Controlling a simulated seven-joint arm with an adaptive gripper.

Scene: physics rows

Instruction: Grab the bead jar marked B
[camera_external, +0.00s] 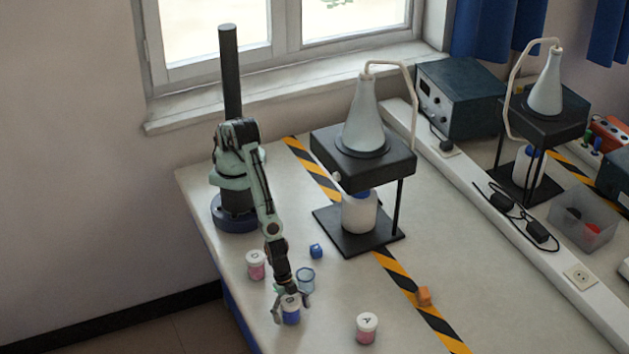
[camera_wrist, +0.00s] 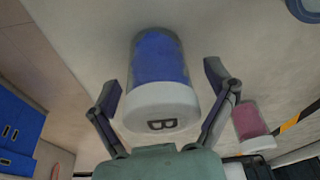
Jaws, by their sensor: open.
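The jar marked B (camera_wrist: 160,85) has blue beads and a white lid with a dark B, seen in the wrist view. In the external view the same jar B (camera_external: 291,317) stands near the table's front-left edge, its upper part partly hidden by my gripper. My gripper (camera_external: 290,303) is open and low over the jar. In the wrist view its two fingers (camera_wrist: 162,88) are on either side of the jar, with a visible gap on each side.
A pink jar (camera_external: 256,265) stands to the left, and a pink jar marked A (camera_external: 367,328) to the right. A clear cup (camera_external: 306,276) stands close behind my gripper. A black stand (camera_external: 362,150) is behind.

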